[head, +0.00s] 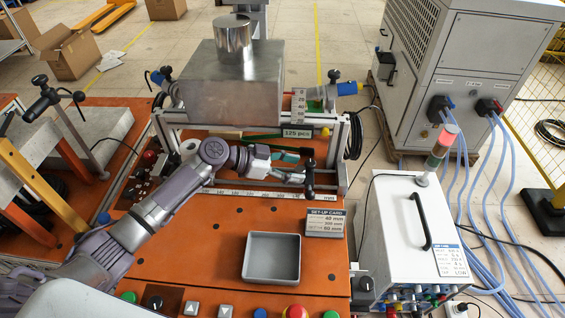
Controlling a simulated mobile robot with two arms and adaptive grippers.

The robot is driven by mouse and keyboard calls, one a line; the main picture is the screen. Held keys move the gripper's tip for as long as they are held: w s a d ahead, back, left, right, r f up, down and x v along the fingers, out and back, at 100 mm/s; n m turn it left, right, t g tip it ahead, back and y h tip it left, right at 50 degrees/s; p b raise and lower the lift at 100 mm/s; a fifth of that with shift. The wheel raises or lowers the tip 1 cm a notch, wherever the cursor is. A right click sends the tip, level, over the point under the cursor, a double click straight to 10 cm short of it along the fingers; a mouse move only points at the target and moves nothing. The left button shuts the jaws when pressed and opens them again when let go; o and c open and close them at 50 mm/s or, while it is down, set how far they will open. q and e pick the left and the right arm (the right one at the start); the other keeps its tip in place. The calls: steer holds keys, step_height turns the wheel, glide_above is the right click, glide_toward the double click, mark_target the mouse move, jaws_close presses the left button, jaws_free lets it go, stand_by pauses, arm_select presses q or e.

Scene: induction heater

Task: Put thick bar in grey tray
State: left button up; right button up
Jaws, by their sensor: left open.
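The grey tray (271,257) is an empty, shallow rectangular box on the orange table, near the front. My left gripper (297,168) is open above the back of the table, behind the tray and in front of the large metal box. A black upright handle (310,178) stands just right of its fingertips. I cannot clearly pick out the thick bar; the gripper and the frame around it may hide it. My right gripper is not in view.
A big metal box (222,88) with a metal cylinder (232,36) on top stands at the back. A set-up card (325,222) stands right of the tray. A white unit (410,235) is at the right. Push buttons (295,312) line the front edge. The orange surface left of the tray is clear.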

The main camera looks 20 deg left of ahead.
arm_select(q)
steer(key=shift+f, duration=0.1)
steer(key=shift+c, duration=0.7)
jaws_close()
